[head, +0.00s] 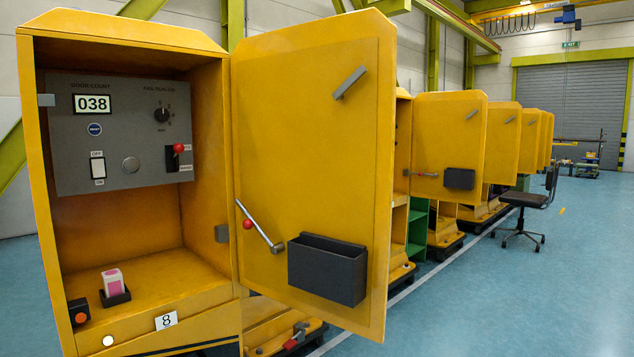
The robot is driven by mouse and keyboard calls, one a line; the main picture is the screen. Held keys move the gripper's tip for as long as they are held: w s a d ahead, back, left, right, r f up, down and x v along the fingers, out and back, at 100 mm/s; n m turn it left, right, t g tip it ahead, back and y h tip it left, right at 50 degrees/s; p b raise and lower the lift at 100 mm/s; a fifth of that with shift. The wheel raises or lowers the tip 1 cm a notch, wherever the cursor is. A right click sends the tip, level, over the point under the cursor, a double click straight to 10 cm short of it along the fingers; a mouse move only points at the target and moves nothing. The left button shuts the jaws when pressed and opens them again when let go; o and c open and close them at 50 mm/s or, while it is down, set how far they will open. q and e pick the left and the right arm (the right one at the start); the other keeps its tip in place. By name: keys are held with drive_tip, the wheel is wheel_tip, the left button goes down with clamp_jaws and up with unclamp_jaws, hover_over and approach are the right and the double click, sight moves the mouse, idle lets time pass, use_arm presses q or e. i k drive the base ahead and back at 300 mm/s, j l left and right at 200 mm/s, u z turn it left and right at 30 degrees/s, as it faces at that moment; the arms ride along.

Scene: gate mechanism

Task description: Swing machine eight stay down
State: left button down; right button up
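Machine eight (130,27) is a yellow cabinet at the left, marked by a white "8" label (166,320) on its lower front. Its door (310,150) stands wide open to the right. What looks like the stay (262,229) is a metal rod low on the door's inner face, slanting down to the right, with a red ball (248,225) near its upper part. A short grey bar (349,83) sits tilted near the door's top. Neither of my grippers is in view.
Inside the cabinet is a grey panel (75,160) with a "038" display, switches and a knob. A pink-and-white block (113,282) stands in a dark holder on its floor. A dark bin (327,270) hangs on the door. Similar machines and a chair (524,200) stand behind. Blue floor is open at right.

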sight(248, 223)
drive_tip(key=k+u, duration=0.25)
drive_tip(key=k+j+u, duration=0.1)
drive_tip(key=k+u, duration=0.15)
drive_tip(key=u, duration=1.8)
drive_tip(key=k+l+u, duration=0.15)
drive_tip(key=l, duration=0.35)
drive_tip(key=l+u, duration=0.15)
drive_tip(key=l, duration=0.35)
drive_tip(key=k+l, duration=0.1)
drive_tip(key=l, duration=0.4)
drive_tip(key=k+l, duration=0.1)
drive_tip(key=l, duration=0.35)
drive_tip(key=k+l, duration=0.1)
drive_tip(key=l, duration=0.4)
drive_tip(key=k+l, duration=0.1)
drive_tip(key=l, duration=0.4)
drive_tip(key=k+l, duration=0.15)
drive_tip(key=l, duration=0.3)
drive_tip(key=k+l, duration=0.1)
drive_tip(key=l, duration=0.4)
drive_tip(key=k+l, duration=0.1)
drive_tip(key=l, duration=0.4)
drive_tip(key=i+l, duration=0.1)
drive_tip(key=l, duration=0.25)
drive_tip(key=i+l, duration=0.1)
drive_tip(key=l, duration=0.2)
drive_tip(key=i+l, duration=0.1)
drive_tip(key=l, duration=0.25)
drive_tip(key=z, duration=0.05)
